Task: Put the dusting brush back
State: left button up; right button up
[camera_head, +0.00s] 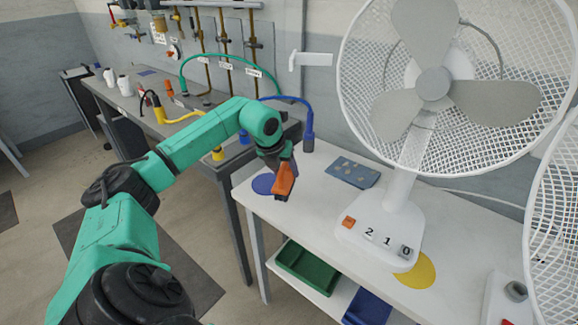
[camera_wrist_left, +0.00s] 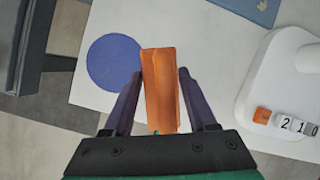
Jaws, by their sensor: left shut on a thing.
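The dusting brush (camera_head: 284,182) shows as an orange block-shaped piece; its bristles cannot be made out. My left gripper (camera_head: 279,166) is shut on it and holds it over the left end of the white table (camera_head: 318,220). In the left wrist view the orange brush (camera_wrist_left: 160,92) sits between the two dark fingers of my left gripper (camera_wrist_left: 159,76). A round blue spot (camera_head: 262,184) lies on the table to the left of the brush; it also shows in the left wrist view (camera_wrist_left: 108,62), partly covered by a finger and the brush. My right gripper is out of view.
A white fan (camera_head: 433,88) stands on the table to the right, its base (camera_head: 382,236) carrying number buttons. A blue card (camera_head: 352,172) lies behind, a yellow disc (camera_head: 415,271) at the right. Green (camera_head: 308,268) and blue (camera_head: 367,308) bins sit below. A grey bench with hoses is at the back left.

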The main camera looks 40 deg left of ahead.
aim_at(288, 173)
pick_arm(q)
jog(key=shift+w+f+p, duration=0.25)
jog(key=shift+w+p, duration=0.05)
jog(key=shift+w, duration=0.8)
notch_tip(288, 173, down, 3)
jog(key=shift+s+r+p, duration=0.1)
jog(key=shift+r+p, duration=0.05)
jog(key=shift+p, duration=0.35)
jog(key=shift+a+f, duration=0.1)
jog(key=shift+f, duration=0.15)
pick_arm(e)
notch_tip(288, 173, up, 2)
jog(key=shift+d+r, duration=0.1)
pick_arm(q)
jog(key=o, duration=1.2)
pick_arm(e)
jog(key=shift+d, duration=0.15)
pick_arm(q)
jog(key=shift+r, duration=0.15)
jog(key=shift+s+r, duration=0.1)
jog(key=shift+r, duration=0.2)
jog(key=b+v, duration=0.2)
jog(key=v, duration=0.9)
jog(key=shift+s+r, duration=0.1)
jog(key=shift+r, duration=0.05)
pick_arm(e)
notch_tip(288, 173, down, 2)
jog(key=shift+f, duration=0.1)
